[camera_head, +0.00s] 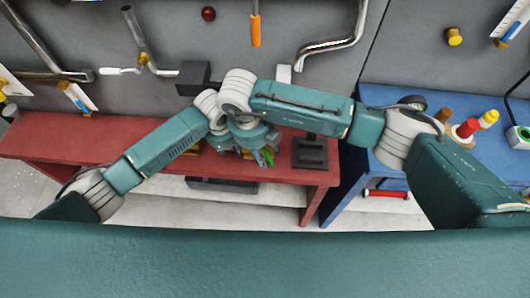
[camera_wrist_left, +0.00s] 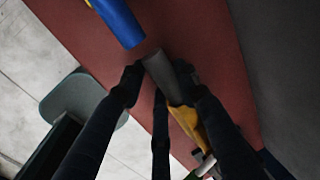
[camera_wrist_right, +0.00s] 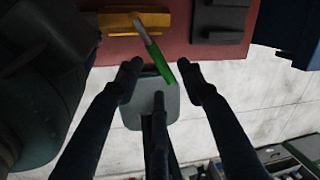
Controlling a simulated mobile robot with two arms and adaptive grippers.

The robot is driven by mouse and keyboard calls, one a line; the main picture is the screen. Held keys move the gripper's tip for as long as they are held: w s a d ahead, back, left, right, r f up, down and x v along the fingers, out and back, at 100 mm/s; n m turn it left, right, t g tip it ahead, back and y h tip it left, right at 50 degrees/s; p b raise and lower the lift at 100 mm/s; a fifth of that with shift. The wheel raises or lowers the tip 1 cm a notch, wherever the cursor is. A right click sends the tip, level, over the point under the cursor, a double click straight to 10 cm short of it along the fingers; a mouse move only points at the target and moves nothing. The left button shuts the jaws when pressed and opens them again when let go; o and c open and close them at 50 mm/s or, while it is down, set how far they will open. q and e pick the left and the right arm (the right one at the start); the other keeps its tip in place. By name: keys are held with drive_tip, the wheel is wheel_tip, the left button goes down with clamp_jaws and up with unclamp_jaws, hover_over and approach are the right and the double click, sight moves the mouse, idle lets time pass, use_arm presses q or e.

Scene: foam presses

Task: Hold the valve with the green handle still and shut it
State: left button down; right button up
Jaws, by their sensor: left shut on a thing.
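The green handle (camera_wrist_right: 158,62) hangs from a pale stem on the valve's yellow body (camera_wrist_right: 135,22) in the right wrist view. In the head view the green handle (camera_head: 267,156) shows small below my joined-looking wrists. My right gripper (camera_wrist_right: 160,72) is open, with the handle's lower end between its spread fingertips, nearest the right one. My left gripper (camera_wrist_left: 160,76) is shut on a grey pipe end (camera_wrist_left: 157,66) that meets a yellow body (camera_wrist_left: 188,122).
A blue handle (camera_wrist_left: 118,22) lies close beyond my left fingertips. A dark block-shaped fixture (camera_head: 310,152) stands right of the valve on the red bench (camera_head: 150,150). A blue bench (camera_head: 385,95) holds coloured parts. Pipes (camera_head: 335,42) hang on the grey wall behind.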

wheel_tip(320, 180, up, 10)
drive_tip(key=a, duration=0.1)
drive_tip(key=shift+s+a+f, duration=0.15)
drive_tip(key=shift+s+a, duration=0.25)
